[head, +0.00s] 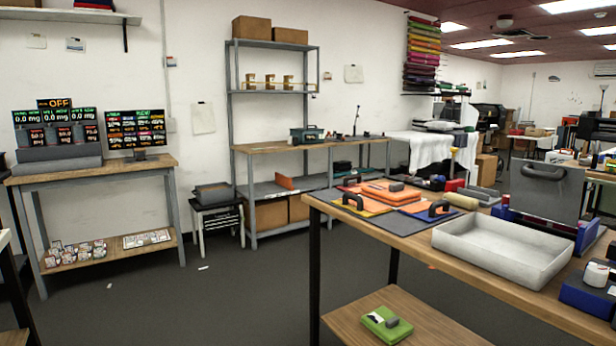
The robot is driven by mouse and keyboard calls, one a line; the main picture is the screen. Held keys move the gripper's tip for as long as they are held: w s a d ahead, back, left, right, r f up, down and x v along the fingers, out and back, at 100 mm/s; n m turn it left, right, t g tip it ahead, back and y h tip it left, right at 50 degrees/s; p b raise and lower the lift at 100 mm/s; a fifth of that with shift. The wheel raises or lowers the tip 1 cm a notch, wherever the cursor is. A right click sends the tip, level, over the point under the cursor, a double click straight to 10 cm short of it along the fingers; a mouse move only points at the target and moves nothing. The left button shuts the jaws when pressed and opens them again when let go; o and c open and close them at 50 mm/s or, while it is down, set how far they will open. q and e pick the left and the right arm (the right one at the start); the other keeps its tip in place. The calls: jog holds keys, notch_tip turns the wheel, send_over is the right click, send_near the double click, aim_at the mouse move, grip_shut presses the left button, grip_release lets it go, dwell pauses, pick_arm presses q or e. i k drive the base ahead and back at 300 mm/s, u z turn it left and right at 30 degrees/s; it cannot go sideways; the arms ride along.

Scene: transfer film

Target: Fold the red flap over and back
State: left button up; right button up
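On the wooden workbench at the right, several coloured flat panels with dark handles lie on a dark grey mat (380,222). An orange-red panel (378,194) lies flat in the middle of them, partly overlapping its neighbours. A yellow panel (372,207) shows at its front left and a blue panel (428,213) at its front right, with a black handle on it. I cannot tell for certain which panel is the red flap. Neither of my grippers is in view.
A white open tray (500,262) stands right of the mat, with a grey upright plate (546,190) on a blue base behind it. A green block (387,325) lies on the lower shelf. Open floor (230,300) lies left of the workbench.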

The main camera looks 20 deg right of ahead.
aim_at(345, 186)
jog(key=u, duration=0.25)
jog(key=i, duration=1.9)
jog(key=z, duration=0.45)
jog(key=i, duration=1.5)
jog(key=z, duration=1.2)
